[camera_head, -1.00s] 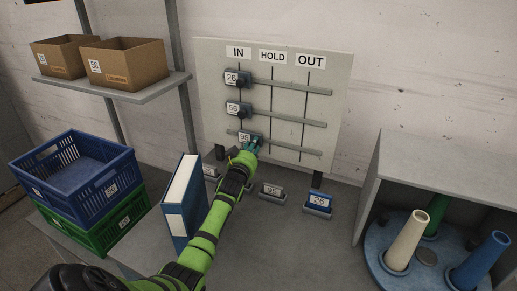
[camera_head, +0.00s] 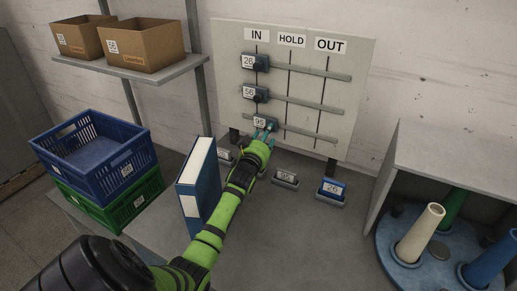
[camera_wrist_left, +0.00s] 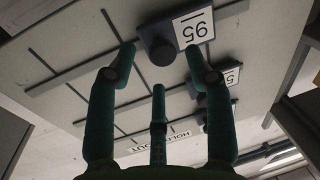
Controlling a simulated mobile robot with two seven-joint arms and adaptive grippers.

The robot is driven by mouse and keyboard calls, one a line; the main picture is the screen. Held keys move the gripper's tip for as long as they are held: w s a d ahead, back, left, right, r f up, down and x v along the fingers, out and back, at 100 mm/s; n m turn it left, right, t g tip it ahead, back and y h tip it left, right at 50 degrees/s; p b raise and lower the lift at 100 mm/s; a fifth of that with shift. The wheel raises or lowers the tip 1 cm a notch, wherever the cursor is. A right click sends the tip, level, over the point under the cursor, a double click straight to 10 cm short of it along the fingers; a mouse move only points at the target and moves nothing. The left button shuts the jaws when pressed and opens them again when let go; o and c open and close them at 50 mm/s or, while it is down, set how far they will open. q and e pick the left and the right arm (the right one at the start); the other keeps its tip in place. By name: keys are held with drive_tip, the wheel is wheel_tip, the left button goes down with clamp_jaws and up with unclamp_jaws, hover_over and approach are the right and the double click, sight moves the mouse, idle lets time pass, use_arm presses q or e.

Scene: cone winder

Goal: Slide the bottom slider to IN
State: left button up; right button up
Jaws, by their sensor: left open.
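The bottom slider (camera_head: 260,122), a dark block labelled 95 with a round knob, is on the lowest rail of the pale board (camera_head: 347,60). It sits near the IN column, a little right of the two sliders above. In the left wrist view the slider (camera_wrist_left: 165,28) appears upside down, with its knob toward my fingers. My left gripper (camera_head: 267,130) is open at the slider. In the wrist view the gripper (camera_wrist_left: 160,68) has fingers on both sides of the knob; contact is unclear. The IN label (camera_head: 257,34) heads the left column. My right gripper is not in view.
Sliders 26 (camera_head: 255,62) and 56 (camera_head: 255,94) sit above at IN. Below the board stand small labelled blocks, a grey one (camera_head: 285,178) and a blue one (camera_head: 331,190). A blue binder (camera_head: 198,180) stands left of my forearm. Crates are further left, cones at right.

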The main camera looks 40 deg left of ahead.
use_arm(q)
drive_tip(key=v, duration=0.9)
drive_tip(key=shift+w, duration=0.1)
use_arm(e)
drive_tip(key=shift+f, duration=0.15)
